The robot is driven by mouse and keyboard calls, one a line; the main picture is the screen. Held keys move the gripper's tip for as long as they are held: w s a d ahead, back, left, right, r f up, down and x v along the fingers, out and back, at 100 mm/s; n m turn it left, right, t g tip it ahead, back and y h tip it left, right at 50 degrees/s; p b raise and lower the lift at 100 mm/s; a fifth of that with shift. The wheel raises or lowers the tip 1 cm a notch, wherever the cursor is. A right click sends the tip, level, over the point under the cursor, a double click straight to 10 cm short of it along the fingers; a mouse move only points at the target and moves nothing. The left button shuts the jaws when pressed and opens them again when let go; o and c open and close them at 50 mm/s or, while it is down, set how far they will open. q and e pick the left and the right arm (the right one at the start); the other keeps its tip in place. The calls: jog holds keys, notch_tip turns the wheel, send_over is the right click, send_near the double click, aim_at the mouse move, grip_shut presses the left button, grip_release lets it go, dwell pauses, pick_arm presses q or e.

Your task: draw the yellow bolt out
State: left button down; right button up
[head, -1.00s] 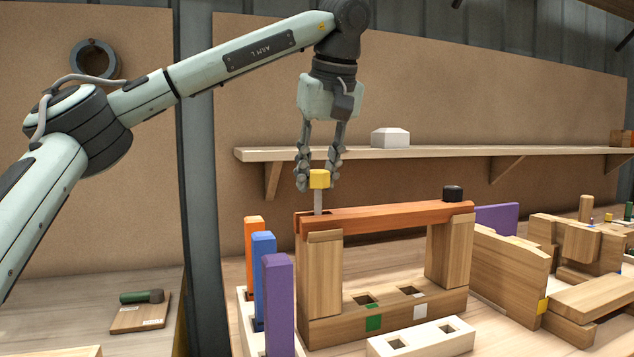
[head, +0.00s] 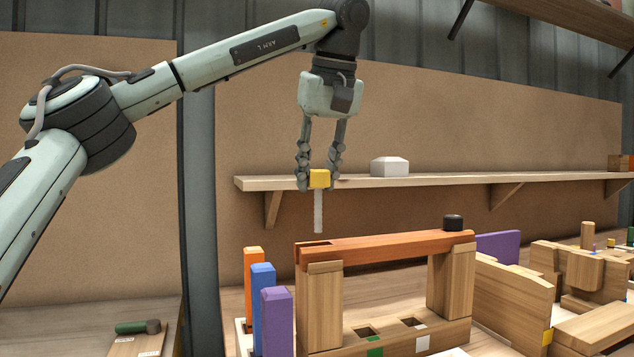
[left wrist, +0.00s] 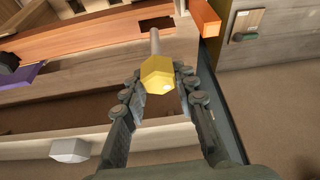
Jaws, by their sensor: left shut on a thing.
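The yellow bolt (head: 319,179) has a yellow head and a pale grey shank. My left gripper (head: 319,183) is shut on its head. The bolt hangs upright, its tip clear above the left end of the orange beam (head: 380,247). A dark hole shows in the beam's top there. In the left wrist view the yellow head (left wrist: 157,74) sits between the fingertips, with the shank pointing away. A black bolt head (head: 453,222) stands on the beam's right end. The beam rests on two wooden posts. My right gripper is not in view.
Orange, blue and purple upright blocks (head: 277,320) stand left of the beam. A wall shelf (head: 450,179) with a white box (head: 390,166) runs behind. Wooden parts (head: 512,300) crowd the right. The air around the bolt is clear.

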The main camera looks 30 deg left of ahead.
pick_arm(q)
jog(key=shift+r, duration=1.6)
